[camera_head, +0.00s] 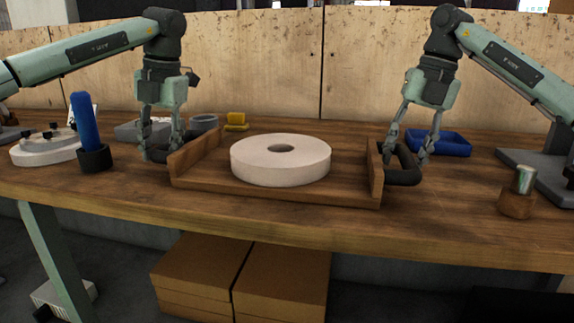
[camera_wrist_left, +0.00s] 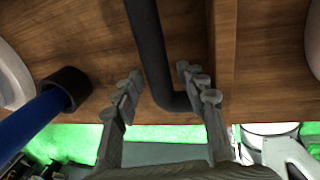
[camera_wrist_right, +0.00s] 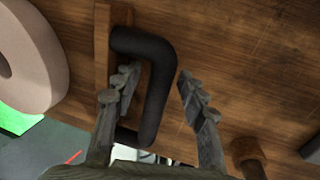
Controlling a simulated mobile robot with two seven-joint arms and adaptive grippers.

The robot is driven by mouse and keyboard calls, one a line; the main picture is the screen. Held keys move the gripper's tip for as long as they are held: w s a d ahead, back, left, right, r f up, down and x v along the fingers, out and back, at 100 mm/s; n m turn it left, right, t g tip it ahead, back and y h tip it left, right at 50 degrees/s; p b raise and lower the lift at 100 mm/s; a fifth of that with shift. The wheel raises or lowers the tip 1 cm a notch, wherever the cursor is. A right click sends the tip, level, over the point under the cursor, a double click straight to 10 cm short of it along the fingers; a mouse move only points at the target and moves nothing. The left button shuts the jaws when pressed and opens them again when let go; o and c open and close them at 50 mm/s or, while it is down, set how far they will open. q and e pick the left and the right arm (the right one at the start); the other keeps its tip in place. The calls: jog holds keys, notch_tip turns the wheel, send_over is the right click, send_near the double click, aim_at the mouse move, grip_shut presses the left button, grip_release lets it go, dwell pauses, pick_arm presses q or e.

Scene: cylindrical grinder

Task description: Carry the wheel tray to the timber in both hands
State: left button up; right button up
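The wooden wheel tray (camera_head: 277,190) lies on the workbench, with a thick white grinding wheel (camera_head: 281,160) flat in it. A black handle sticks out from each end wall. My left gripper (camera_head: 163,146) is open at the left handle (camera_wrist_left: 152,50), whose bar lies between the parted fingers in the left wrist view. My right gripper (camera_head: 406,153) is open at the right handle (camera_wrist_right: 158,85), which lies between its fingers with a gap on the outer side. I cannot tell which thing is the timber.
A blue rod in a black base (camera_head: 94,157) and a round white fixture (camera_head: 45,148) stand left. A blue bin (camera_head: 438,143) is behind my right gripper. A wooden stub with a metal top (camera_head: 518,195) stands right. The bench's front edge is close to the tray.

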pick_arm(q)
notch_tip(320, 180, up, 12)
jog(key=d, duration=0.2)
jog(key=shift+d+f, duration=0.15)
pick_arm(e)
notch_tip(320, 180, up, 12)
jog(key=d, duration=0.2)
jog(key=shift+s+d+f, duration=0.15)
jog(key=shift+s, duration=0.05)
pick_arm(q)
jog(key=shift+s+f, duration=0.1)
pick_arm(e)
jog(key=shift+f, duration=0.1)
